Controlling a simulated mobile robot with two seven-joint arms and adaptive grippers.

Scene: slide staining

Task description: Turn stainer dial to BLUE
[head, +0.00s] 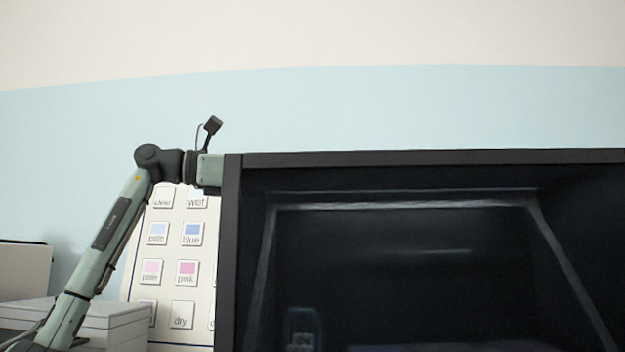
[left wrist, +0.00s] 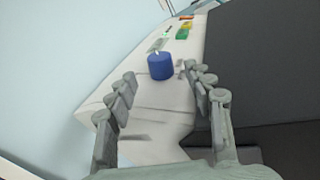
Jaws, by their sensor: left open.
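In the left wrist view a short blue cylinder (left wrist: 160,66), which looks like the dial knob, stands on a white panel (left wrist: 158,105). A small pale mark shows just beyond it; I cannot tell the dial's setting. My left gripper (left wrist: 158,80) is open and empty, its fingers on either side of the view with the knob ahead between the fingertips. I cannot tell whether they touch it. In the head view my left arm reaches in from the left, and its gripper and the knob are hidden behind a large black-framed box.
The black-framed box (head: 232,250) with a dark glassy front fills the right of the head view. A board of labelled tiles (head: 170,262), one reading "blue", stands behind my left arm. Green (left wrist: 183,33), yellow and red patches lie beyond the knob. A dark wall (left wrist: 260,70) borders the panel's right.

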